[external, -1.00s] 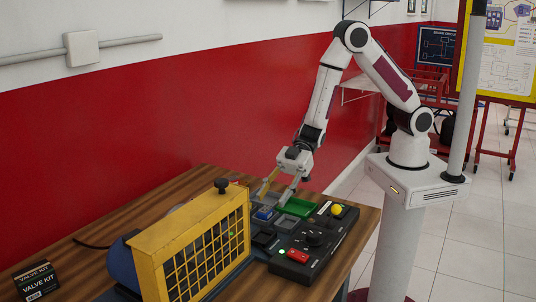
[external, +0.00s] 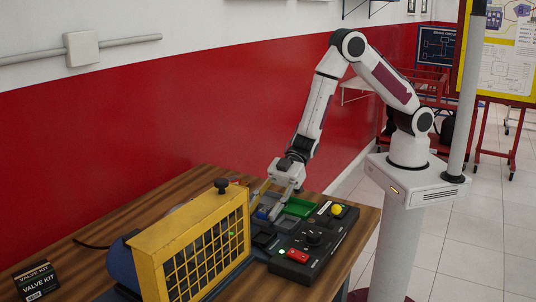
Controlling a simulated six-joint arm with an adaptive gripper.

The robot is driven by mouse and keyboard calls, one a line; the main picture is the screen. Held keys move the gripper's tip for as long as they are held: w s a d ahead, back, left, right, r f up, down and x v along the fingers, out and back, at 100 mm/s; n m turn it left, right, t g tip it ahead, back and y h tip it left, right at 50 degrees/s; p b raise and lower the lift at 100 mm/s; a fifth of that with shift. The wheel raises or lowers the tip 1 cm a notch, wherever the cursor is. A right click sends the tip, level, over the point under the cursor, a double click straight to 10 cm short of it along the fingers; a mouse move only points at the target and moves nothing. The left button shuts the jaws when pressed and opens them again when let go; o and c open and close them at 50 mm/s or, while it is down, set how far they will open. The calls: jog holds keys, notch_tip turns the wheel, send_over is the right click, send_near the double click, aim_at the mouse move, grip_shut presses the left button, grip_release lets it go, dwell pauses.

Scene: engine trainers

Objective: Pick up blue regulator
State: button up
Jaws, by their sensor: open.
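The blue regulator (external: 262,214) is a small blue block in the dark tray on the wooden table, just right of the yellow cage. My gripper (external: 264,211) is low over it, fingers pointing down and to the left. The fingers are apart, one on the far left side of the block and one on its near right side. The near finger covers part of the block. Whether the fingers touch it cannot be told at this size.
A green tray (external: 298,207) lies right of the block. A black control panel (external: 322,242) with a red part (external: 298,255) and a yellow knob (external: 336,210) is in front. The yellow caged unit (external: 200,245) stands close on the left. A Valve Kit box (external: 36,281) sits at the far left.

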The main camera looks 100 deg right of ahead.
aim_at(265, 209)
dwell(0.3)
grip_shut()
jog(key=shift+r, duration=0.2)
notch_tip(265, 209, up, 10)
jog(key=shift+f, duration=0.2)
dwell(0.6)
dwell(0.5)
